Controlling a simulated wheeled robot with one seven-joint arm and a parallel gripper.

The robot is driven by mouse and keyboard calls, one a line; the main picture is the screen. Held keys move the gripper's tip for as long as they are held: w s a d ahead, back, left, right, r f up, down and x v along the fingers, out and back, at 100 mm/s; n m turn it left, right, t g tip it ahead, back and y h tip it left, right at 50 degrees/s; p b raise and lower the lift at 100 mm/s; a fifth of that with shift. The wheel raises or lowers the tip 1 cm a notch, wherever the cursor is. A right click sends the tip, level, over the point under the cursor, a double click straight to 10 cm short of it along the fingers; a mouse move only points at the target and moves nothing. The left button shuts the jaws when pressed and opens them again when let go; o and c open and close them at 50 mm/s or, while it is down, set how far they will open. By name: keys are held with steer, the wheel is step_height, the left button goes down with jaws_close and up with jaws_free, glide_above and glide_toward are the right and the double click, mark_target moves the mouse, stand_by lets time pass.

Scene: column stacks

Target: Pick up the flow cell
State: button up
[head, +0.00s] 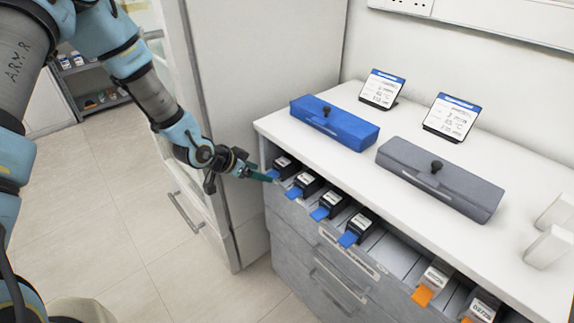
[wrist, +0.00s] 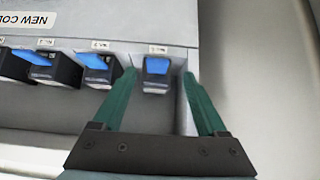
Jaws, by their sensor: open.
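Several black cartridges with blue tabs, which look like the flow cells, sit in a row of slots in the grey cabinet's top. The far-left cartridge (head: 284,166) is nearest my gripper (head: 262,177). In the wrist view, its blue tab (wrist: 156,66) and black body lie between the two green fingers of my gripper (wrist: 159,78). The fingers are apart, one on each side, and hold nothing. I cannot tell whether they touch it or how high above it they are.
Neighbouring cartridges (head: 305,183) stand close by, and one (wrist: 98,64) is beside the left finger. Orange-tabbed cartridges (head: 432,281) sit further right. A blue box (head: 335,124) and grey box (head: 440,178) rest on the white top. A tall pale cabinet (head: 260,60) stands behind my gripper.

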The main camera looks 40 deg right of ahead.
mark_target(282, 169)
steer(key=shift+s+p+x, duration=0.1)
steer(key=shift+p+x, duration=0.2)
steer(key=shift+x, duration=0.75)
steer(key=shift+s+p+x, duration=0.15)
steer(key=shift+p+x, duration=0.15)
steer(key=shift+x, duration=0.7)
jaws_close()
